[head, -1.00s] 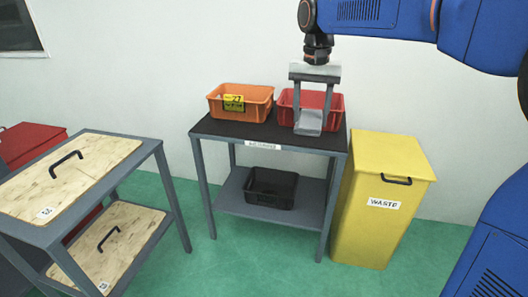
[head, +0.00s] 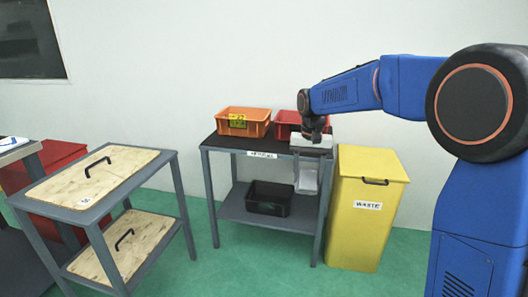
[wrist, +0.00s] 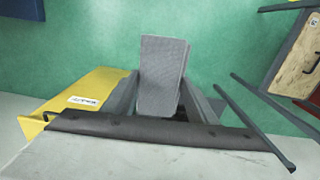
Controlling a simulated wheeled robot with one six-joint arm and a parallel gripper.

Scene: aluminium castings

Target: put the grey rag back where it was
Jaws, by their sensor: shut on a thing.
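The grey rag (head: 306,186) hangs from my gripper (head: 307,173) in the head view, pinched between the two fingers. The gripper points down in front of the right part of the dark-topped table (head: 228,142), with the rag below the level of the tabletop. In the wrist view the rag (wrist: 162,78) is a flat, textured grey piece between the fingers, and it seems clear of anything else. The gripper hides part of the red bin (head: 286,122) on the table.
The yellow waste bin (head: 366,205) stands close right of the table. A trolley (head: 174,190) with wooden lids stands left. Green floor lies between.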

